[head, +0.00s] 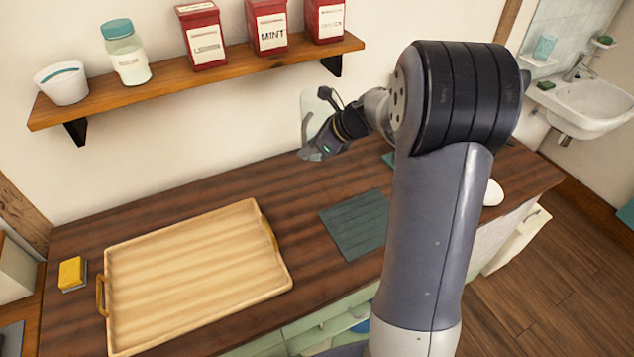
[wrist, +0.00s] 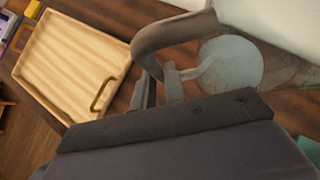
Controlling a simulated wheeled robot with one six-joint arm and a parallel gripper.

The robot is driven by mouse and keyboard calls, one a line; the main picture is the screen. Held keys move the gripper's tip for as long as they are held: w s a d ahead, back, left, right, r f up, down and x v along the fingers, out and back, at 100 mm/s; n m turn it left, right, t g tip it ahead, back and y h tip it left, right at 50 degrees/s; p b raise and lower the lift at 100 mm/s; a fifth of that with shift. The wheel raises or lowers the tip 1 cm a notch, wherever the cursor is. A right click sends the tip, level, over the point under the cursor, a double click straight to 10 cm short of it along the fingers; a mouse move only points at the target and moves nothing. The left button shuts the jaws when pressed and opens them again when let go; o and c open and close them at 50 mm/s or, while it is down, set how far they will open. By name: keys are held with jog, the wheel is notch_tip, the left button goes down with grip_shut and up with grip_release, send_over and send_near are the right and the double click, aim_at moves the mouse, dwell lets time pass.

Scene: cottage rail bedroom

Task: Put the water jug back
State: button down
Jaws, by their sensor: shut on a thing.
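The water jug is clear, pale glass and shows in the head view (head: 309,104) partly behind my gripper, in front of the wall at the back of the counter. In the wrist view its round body (wrist: 234,66) lies right of the fingers, with its handle between them. My gripper (head: 318,150) is shut on the jug's handle; its fingers also show in the wrist view (wrist: 168,88).
The dark wood counter (head: 200,200) bears a wooden tray (head: 112,285), a sponge (head: 72,273), a dark green slatted mat (head: 356,223) and a white object (head: 493,192). A wall shelf (head: 165,80) with tins and jars hangs at the back left.

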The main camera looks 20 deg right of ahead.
jog(key=shift+n, duration=0.3)
notch_tip(320, 180, down, 10)
jog(key=shift+d, duration=0.15)
jog(key=shift+f, duration=0.2)
jog(key=c, duration=1.5)
grip_release()
jog(key=shift+s, duration=0.1)
jog(key=shift+o, duration=0.2)
jog(key=shift+r, duration=0.15)
jog(key=shift+d+r, duration=0.1)
jog(key=shift+r, duration=0.1)
jog(key=v, duration=1.1)
jog(key=shift+d+r, duration=0.2)
jog(key=shift+d, duration=0.1)
